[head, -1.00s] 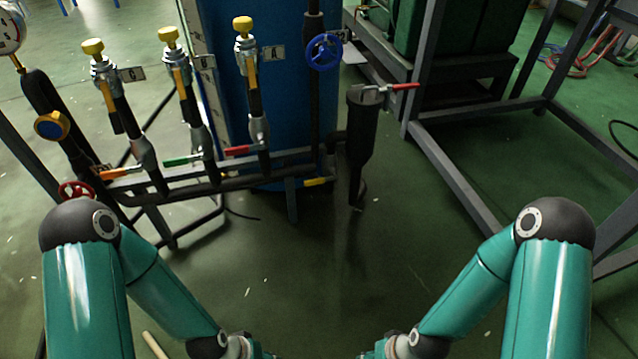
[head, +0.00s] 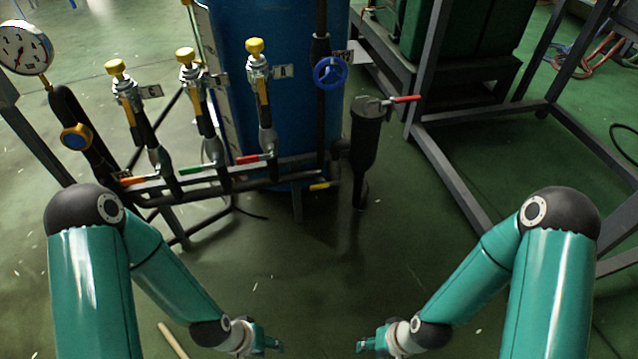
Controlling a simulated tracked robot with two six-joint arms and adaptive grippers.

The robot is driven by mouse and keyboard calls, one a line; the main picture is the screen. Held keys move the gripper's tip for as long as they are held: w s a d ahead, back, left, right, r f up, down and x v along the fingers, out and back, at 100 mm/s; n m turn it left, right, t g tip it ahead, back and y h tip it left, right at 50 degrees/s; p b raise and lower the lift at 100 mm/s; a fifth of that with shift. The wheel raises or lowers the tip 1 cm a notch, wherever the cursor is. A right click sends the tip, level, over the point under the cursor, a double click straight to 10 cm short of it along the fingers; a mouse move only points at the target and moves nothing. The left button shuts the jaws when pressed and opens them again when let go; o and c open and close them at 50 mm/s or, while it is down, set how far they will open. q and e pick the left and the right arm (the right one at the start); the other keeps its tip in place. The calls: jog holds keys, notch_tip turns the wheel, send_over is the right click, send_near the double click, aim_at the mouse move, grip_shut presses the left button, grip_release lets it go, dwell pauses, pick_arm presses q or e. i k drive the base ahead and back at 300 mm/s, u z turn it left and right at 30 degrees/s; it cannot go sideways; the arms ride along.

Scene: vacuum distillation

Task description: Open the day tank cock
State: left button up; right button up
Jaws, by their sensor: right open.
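A blue tank (head: 232,60) stands behind a dark pipe manifold. Lever cocks sit along the manifold: an orange handle (head: 132,181), a green handle (head: 172,170) and a red handle (head: 250,160). A short yellow handle (head: 320,187) is at the foot of the tank. Another red lever (head: 404,99) tops a black vessel (head: 366,150). I cannot tell from labels which one is the day tank cock. My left gripper (head: 273,344) is low in the middle, its jaw state unclear. My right gripper (head: 366,345) is open and empty. Both are well apart from the handles.
Several yellow-knobbed valves (head: 255,47), a blue handwheel (head: 330,72) and a pressure gauge (head: 22,48) rise above the manifold. A grey metal frame (head: 455,190) stands at the right. A pale rod (head: 172,341) lies at lower left. The green floor (head: 300,270) before the manifold is clear.

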aim_at(312, 187)
jog(key=z, duration=0.6)
jog(key=i, duration=0.2)
jog(key=u, duration=4)
jog(key=i, duration=0.2)
jog(key=z, duration=1.55)
jog(key=i, duration=0.2)
jog(key=z, duration=3.2)
jog(key=i, duration=0.1)
jog(key=u, duration=1.05)
